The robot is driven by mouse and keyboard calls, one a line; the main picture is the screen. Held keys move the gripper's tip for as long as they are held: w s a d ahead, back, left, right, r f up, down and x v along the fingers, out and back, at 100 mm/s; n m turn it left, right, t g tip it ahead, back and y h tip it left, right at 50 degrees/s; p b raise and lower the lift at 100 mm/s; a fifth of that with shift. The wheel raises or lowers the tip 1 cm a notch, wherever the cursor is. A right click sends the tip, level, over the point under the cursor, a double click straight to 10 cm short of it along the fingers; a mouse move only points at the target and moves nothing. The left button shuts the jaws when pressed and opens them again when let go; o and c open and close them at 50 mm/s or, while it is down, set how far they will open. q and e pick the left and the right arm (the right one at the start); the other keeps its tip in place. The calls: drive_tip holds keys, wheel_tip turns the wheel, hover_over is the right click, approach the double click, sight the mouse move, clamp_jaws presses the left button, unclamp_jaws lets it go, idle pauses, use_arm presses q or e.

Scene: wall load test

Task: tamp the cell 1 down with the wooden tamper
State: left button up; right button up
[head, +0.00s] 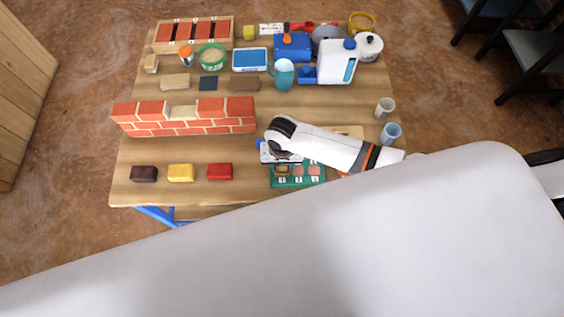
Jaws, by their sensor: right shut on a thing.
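A green tray (297,184) with a row of small numbered cells lies near the front edge of the table. The left cell, cell 1 (282,181), has a tan-brown thing in or over it; the other cells hold pinkish material. My right gripper (282,160) is over the back left of the tray, above cell 1, with its fingers mostly hidden under its own arm. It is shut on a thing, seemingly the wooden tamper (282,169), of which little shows. I cannot tell whether it touches the fill. My left gripper is not in view.
A red brick wall (185,127) with a pale block in its top row stands left. Dark, yellow (180,172) and red (220,171) blocks lie in front of it. Bottles, a jug (284,75) and boxes crowd the back. Two cups (391,132) stand at the right edge.

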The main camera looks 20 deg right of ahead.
drive_tip(key=shift+f, duration=0.4)
drive_tip(key=shift+s+f, duration=0.1)
drive_tip(key=shift+s, duration=0.05)
idle(2.0)
wheel_tip(320, 180, up, 7)
drive_tip(key=p, duration=0.8)
drive_tip(key=shift+p, duration=0.4)
idle(0.5)
